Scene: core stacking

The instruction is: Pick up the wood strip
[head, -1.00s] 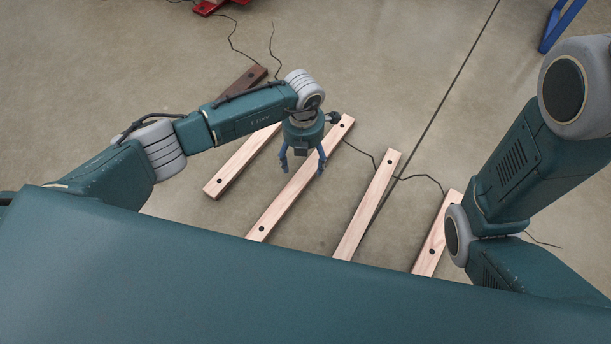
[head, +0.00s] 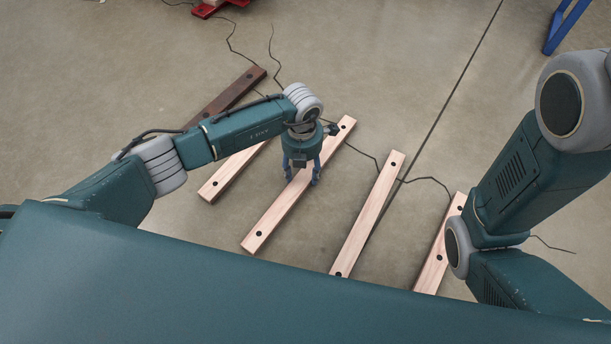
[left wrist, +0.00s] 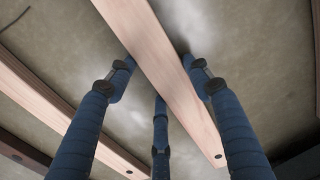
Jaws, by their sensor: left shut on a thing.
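Several pale wood strips with dark holes near their ends lie on the floor in the head view. My left gripper (head: 302,180) points down over one wood strip (head: 268,220), with its blue fingers closed in on both sides of it. In the left wrist view this wood strip (left wrist: 160,50) passes between the fingers of my left gripper (left wrist: 160,72). The strip appears to lie on the floor. The part under the gripper is hidden in the head view. My right arm shows at the right, but its gripper is out of view.
Other pale strips lie to the left (head: 228,176) and right (head: 368,215), with another (head: 437,255) partly behind my right arm. A dark brown strip (head: 237,92) lies behind my left arm. Thin dark cracks cross the floor. A red object (head: 207,9) and a blue stand (head: 562,28) are far back.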

